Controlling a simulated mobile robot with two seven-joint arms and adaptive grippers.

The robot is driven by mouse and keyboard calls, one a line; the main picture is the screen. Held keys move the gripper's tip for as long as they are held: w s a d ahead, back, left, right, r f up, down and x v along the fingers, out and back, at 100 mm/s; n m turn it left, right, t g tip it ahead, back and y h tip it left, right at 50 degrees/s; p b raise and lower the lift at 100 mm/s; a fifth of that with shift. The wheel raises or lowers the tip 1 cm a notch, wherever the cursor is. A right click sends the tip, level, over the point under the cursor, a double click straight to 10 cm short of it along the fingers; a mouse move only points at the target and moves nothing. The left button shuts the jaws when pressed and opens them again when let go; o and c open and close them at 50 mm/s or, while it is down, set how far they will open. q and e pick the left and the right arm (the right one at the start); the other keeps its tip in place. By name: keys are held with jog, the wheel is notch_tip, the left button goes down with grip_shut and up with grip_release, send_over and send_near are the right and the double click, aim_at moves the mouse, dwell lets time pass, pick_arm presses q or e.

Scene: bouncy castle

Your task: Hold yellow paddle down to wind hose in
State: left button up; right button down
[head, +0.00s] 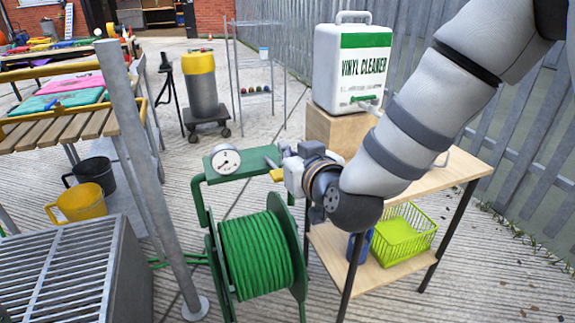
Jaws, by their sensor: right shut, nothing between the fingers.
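The green hose reel (254,256) stands in the middle foreground, with green hose wound in many turns on its drum. A green top bar (245,163) crosses its frame and carries a round white dial (225,160). A small yellow paddle (277,175) shows at the right end of this bar, partly hidden by my right gripper. My right gripper (284,158) is shut and empty, right at the paddle. I cannot tell whether it touches the paddle. A length of green hose (180,262) runs out to the left along the ground. My left gripper is out of view.
A table (445,177) at the right holds a wooden block (330,134) and a vinyl cleaner container (350,62); a green basket (402,235) sits on its lower shelf. A metal post (140,165), grated box (60,270) and yellow bucket (80,203) stand left.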

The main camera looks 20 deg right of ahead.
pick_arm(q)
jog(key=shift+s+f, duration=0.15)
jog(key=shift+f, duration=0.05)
pick_arm(e)
jog(key=shift+f, duration=0.85)
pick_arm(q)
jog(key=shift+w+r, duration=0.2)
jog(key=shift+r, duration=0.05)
pick_arm(e)
jog(key=f, duration=0.1)
jog(key=s+f, duration=0.1)
jog(key=f, duration=0.3)
jog(key=shift+s, duration=0.3)
dwell(0.9)
